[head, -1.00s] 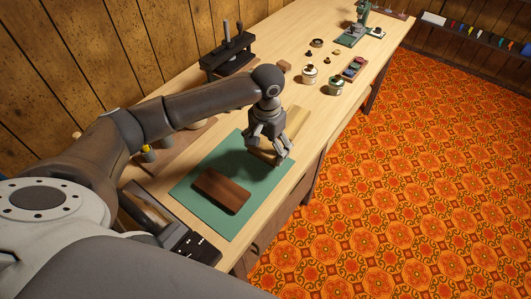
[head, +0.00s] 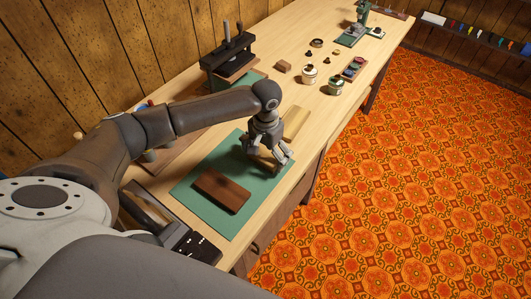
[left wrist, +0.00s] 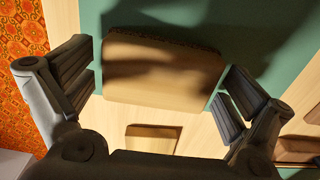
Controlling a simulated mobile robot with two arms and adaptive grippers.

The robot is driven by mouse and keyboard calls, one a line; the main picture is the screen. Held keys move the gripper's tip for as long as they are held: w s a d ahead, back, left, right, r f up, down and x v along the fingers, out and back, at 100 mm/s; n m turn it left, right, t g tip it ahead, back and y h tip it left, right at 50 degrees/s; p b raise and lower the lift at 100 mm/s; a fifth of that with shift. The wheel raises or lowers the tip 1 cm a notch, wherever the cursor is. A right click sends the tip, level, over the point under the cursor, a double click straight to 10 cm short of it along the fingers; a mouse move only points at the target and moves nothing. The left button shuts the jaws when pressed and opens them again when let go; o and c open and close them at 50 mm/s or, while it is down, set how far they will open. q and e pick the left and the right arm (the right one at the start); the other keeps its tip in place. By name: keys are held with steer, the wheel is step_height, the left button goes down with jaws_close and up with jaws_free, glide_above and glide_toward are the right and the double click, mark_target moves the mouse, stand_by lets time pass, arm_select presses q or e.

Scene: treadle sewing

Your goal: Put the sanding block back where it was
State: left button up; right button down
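A tan block with a dark, rough layer along one edge, which looks like the sanding block (left wrist: 163,72), lies between my left gripper's fingers in the left wrist view. It is over the green mat (head: 214,221) near its far edge; whether it touches the mat is unclear. My left gripper (head: 273,158) points down over it, fingers spread on either side with narrow gaps. In the head view the gripper mostly hides this block. A dark brown block (head: 222,190) lies on the mat, nearer me. My right gripper is not in view.
A light wooden piece (head: 296,122) lies just beyond the mat. A black press (head: 229,55) stands by the wall.

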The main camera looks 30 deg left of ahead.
mark_target(266, 154)
arm_select(q)
steer(key=shift+r, duration=0.4)
step_height(266, 154, up, 12)
steer(key=shift+f, duration=0.25)
steer(key=shift+d, duration=0.1)
stand_by(0.4)
